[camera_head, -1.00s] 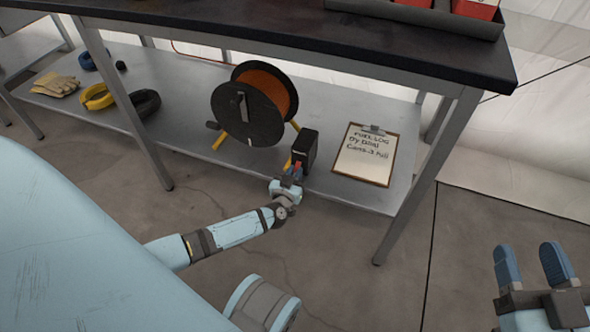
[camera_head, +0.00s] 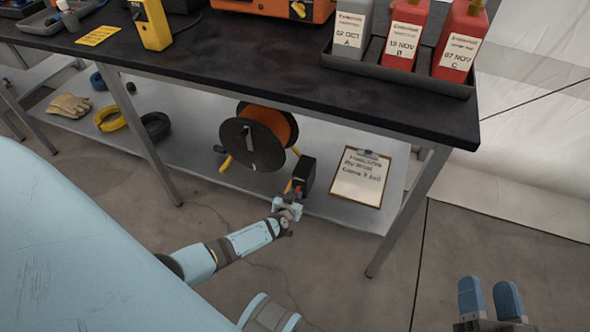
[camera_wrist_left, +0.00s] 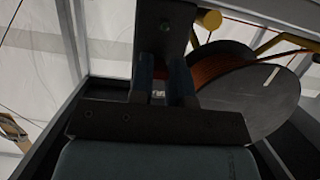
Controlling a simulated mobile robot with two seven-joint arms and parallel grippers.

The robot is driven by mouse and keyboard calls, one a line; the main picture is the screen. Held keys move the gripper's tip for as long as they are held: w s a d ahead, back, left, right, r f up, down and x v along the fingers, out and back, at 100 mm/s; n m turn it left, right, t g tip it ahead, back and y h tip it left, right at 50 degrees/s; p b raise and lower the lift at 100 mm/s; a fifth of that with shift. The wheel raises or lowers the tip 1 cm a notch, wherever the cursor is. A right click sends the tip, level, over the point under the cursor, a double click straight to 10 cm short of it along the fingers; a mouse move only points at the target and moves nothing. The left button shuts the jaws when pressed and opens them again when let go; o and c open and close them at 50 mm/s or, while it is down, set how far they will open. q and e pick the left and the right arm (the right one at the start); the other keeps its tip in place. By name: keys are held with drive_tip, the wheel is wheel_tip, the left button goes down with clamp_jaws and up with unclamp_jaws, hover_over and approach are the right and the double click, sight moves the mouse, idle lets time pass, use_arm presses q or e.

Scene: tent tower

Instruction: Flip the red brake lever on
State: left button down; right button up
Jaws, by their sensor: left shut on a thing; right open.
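The cable reel (camera_head: 251,142) with orange cable and dark discs stands on the lower shelf on yellow feet. A black box (camera_head: 305,174) is at its right front. The small red brake lever (camera_head: 297,189) shows as a bit of red at the box's base. My left gripper (camera_head: 292,197) is shut on the lever there, largely covering it. My right gripper (camera_head: 490,297) is open and empty at lower right.
The dark tabletop (camera_head: 300,85) overhangs the lower shelf (camera_head: 190,150). A clipboard (camera_head: 360,177) lies right of the box, near a table leg (camera_head: 408,212). Gloves (camera_head: 69,106) and coiled cables (camera_head: 110,118) lie left. A tray (camera_head: 395,75) of bottles stands on top.

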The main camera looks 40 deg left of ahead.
use_arm(q)
drive_tip(key=r+g+p, duration=0.1)
drive_tip(key=p, duration=0.2)
drive_tip(key=r+g+p, duration=0.1)
drive_tip(key=p, duration=0.3)
drive_tip(key=shift+w+a+r+g, duration=0.15)
drive_tip(key=shift+w+r+g, duration=0.05)
drive_tip(key=shift+g, duration=0.1)
drive_tip(key=g+p, duration=0.1)
drive_tip(key=p, duration=0.2)
drive_tip(key=shift+w+h, duration=0.1)
drive_tip(key=shift+h, duration=0.2)
drive_tip(key=shift+w+a+g+h+p, duration=0.1)
drive_tip(key=shift+a+g+h+p, duration=0.15)
drive_tip(key=shift+g+p, duration=0.8)
use_arm(e)
drive_tip(key=s+d+f+g+h, duration=0.3)
drive_tip(key=d+f+g+h, duration=0.1)
drive_tip(key=d+f+g, duration=0.1)
wheel_tip(320, 180, down, 3)
drive_tip(key=shift+d+r+h, duration=0.15)
drive_tip(key=shift+d+h, duration=0.25)
drive_tip(key=shift+d, duration=0.05)
use_arm(q)
drive_tip(key=shift+d+g, duration=0.15)
drive_tip(key=shift+g, duration=0.2)
use_arm(e)
drive_tip(key=shift+g, duration=0.3)
